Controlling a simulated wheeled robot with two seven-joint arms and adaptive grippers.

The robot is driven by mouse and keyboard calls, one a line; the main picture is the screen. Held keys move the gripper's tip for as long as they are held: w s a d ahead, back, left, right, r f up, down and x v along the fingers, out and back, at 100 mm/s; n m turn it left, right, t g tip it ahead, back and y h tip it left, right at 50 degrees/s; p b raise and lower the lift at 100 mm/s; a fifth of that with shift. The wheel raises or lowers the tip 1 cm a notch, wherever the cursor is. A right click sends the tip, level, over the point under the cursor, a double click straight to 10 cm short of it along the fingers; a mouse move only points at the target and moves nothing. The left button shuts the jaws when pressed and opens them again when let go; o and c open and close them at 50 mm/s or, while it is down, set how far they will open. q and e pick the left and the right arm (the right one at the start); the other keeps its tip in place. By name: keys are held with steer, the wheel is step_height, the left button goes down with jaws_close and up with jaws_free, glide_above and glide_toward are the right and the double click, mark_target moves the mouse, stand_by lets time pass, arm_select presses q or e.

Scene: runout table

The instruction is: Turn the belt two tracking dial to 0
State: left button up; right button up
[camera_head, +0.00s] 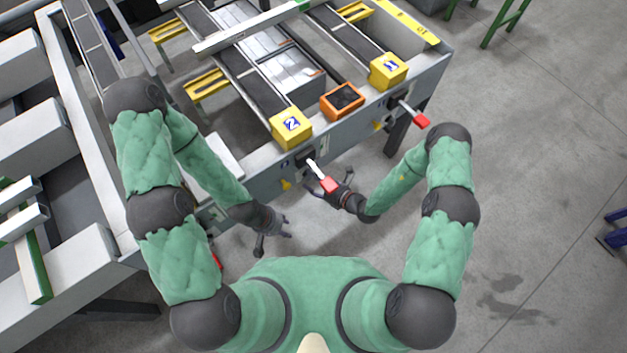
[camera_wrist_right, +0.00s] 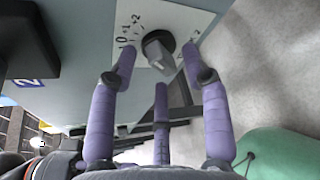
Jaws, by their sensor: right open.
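The tracking dial (camera_wrist_right: 158,50) is a dark round knob with a grey grip bar, on a white scale plate (camera_wrist_right: 128,18) marked 0, +1 and +2. I cannot tell which mark it points at. My right gripper (camera_wrist_right: 158,72) is open, its purple fingers spread around and just short of the dial, with no clear contact. In the head view, my right gripper (camera_head: 332,181) is partly hidden by a red-tipped lever (camera_head: 322,175), below the yellow box marked 2 (camera_head: 291,128). My left gripper (camera_head: 273,236) is open and empty, lower left.
A yellow box marked 1 (camera_head: 389,70) and an orange-framed panel (camera_head: 342,100) stand along the table's front edge. Another red-tipped lever (camera_head: 415,115) sticks out at right.

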jaws_close()
steer(key=shift+r+n+h+p, duration=0.15)
steer(key=shift+n+h+p, duration=0.15)
steer(key=shift+p, duration=0.4)
steer(key=n+h+p, duration=0.1)
steer(key=n+p, duration=0.1)
steer(key=p, duration=0.1)
steer(key=shift+a+t, duration=0.15)
steer(key=shift+t, duration=0.25)
steer(key=shift+s+a+n+t+h+p, duration=0.1)
steer(key=shift+n+t+h+p, duration=0.2)
steer(key=shift+n+h+p, duration=0.55)
steer(key=shift+f+n+p, duration=0.2)
steer(key=shift+n+p, duration=0.35)
steer(key=shift+p, duration=0.25)
